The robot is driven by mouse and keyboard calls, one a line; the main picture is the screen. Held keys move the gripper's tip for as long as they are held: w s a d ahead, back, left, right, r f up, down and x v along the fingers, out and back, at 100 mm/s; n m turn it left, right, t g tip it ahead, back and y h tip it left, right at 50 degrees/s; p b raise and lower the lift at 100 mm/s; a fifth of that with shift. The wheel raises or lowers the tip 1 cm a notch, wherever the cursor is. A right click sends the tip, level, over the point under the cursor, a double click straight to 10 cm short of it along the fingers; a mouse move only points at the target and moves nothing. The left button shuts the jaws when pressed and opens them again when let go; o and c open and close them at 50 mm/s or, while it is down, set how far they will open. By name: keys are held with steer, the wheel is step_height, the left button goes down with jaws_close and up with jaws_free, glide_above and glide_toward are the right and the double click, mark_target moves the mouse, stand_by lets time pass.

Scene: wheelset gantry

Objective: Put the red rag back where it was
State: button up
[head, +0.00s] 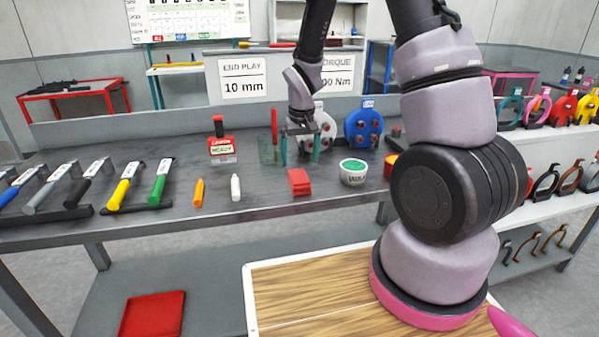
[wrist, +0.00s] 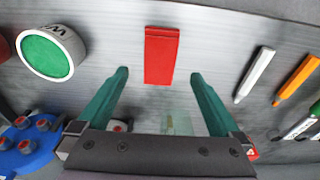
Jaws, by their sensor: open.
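The red rag (head: 300,182), a small folded flat block, lies on the grey workbench (head: 258,206) near its front edge. It also shows in the wrist view (wrist: 161,55), at top middle just beyond the fingertips. My gripper (head: 300,158) has two teal fingers, spread apart with nothing between them. It points down over the bench, behind the rag in the head view and apart from it. In the wrist view the gripper (wrist: 159,78) is lined up roughly with the rag's width. A shallow red tray (head: 152,315) lies low beneath the bench at left.
A white marker (head: 235,187) and an orange marker (head: 199,192) lie left of the rag. A round tin with a green top (head: 353,171) stands close on its right. Blue (head: 364,128) and white round parts stand behind. Several handled tools fill the bench's left.

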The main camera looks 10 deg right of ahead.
step_height(320, 180, up, 4)
step_height(320, 180, up, 8)
steer(key=m+t, duration=0.1)
glide_above(300, 180)
steer(key=s+d, duration=0.2)
steer(key=s+d+r+m+t+y, duration=0.1)
steer(key=s+d+r+t, duration=0.1)
steer(key=s+r, duration=0.7)
steer(key=s+d+r+m+t+y, duration=0.1)
steer(key=s+d+r+m+t, duration=0.1)
steer(key=s+r, duration=0.7)
steer(key=shift+s+r+t, duration=0.3)
steer(key=shift+r+t, duration=0.1)
steer(key=shift+r, duration=0.25)
